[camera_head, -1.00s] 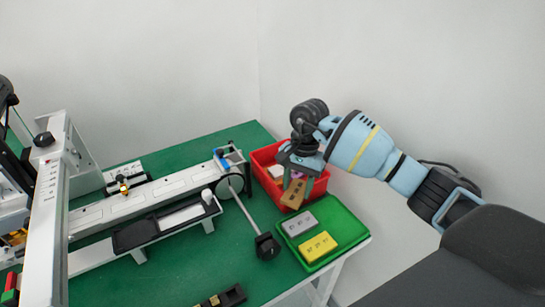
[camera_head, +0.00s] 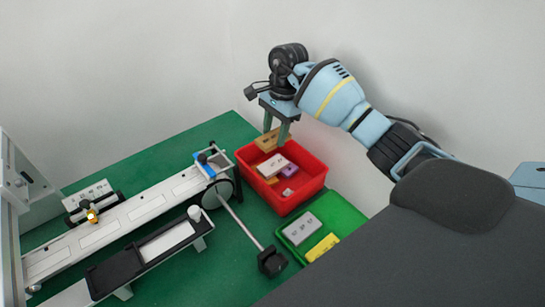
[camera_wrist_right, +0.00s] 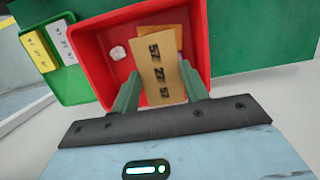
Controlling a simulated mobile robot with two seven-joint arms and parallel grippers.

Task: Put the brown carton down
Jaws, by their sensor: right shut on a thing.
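The brown carton (camera_head: 268,141) has dark printed marks. It is held between the green fingers of my right gripper (camera_head: 276,122), at the back corner of the red bin (camera_head: 311,187). In the right wrist view the carton (camera_wrist_right: 162,62) sits between both fingertips, tilted, with the red bin (camera_wrist_right: 92,58) around and beneath it. I cannot tell whether the carton touches the bin or its contents. My left gripper is not in view.
The red bin also holds a white carton (camera_head: 273,166), a purple piece (camera_head: 291,172) and a small white piece. A green tray (camera_head: 342,214) in front holds a grey carton (camera_head: 301,228) and a yellow carton (camera_head: 322,247). A white-railed apparatus (camera_head: 115,222) stands at left.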

